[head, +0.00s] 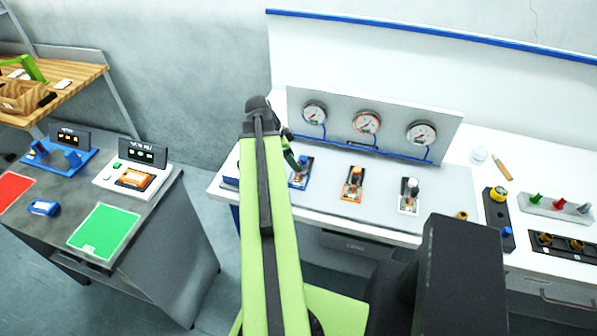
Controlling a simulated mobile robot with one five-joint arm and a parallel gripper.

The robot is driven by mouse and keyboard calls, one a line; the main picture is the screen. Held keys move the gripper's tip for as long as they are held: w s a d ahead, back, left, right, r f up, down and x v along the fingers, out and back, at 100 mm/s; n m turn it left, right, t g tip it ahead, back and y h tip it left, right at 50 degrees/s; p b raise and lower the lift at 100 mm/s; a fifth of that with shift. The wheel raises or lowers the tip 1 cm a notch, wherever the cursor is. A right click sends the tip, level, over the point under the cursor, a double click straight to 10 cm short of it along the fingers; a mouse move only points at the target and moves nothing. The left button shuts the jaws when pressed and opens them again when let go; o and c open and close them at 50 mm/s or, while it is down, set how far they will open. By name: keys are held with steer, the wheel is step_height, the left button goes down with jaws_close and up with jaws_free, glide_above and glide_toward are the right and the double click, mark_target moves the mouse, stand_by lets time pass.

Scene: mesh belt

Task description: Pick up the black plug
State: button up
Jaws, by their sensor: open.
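I cannot make out a black plug for certain in the head view. My green arm rises through the middle of the picture and bends at a dark joint near the wall. My gripper (296,160) is partly hidden behind the arm, small and dark, near the blue-based valve (300,173) at the left of the gauge panel. It is open, and I see nothing held in it.
A panel with three gauges (367,122) stands behind the valves. On the right, a grey rack (570,211) holds coloured pegs, beside black holders (497,216). On the left, a grey bench (168,200) carries scales and red and green mats (104,231).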

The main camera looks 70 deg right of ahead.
steer(key=b+x, duration=0.4)
steer(key=x, duration=0.1)
steer(key=shift+d+f+b, duration=0.15)
steer(key=shift+d+b, duration=0.15)
steer(key=shift+d, duration=0.05)
steer(key=shift+r, duration=0.2)
steer(key=shift+c, duration=0.4)
jaws_close()
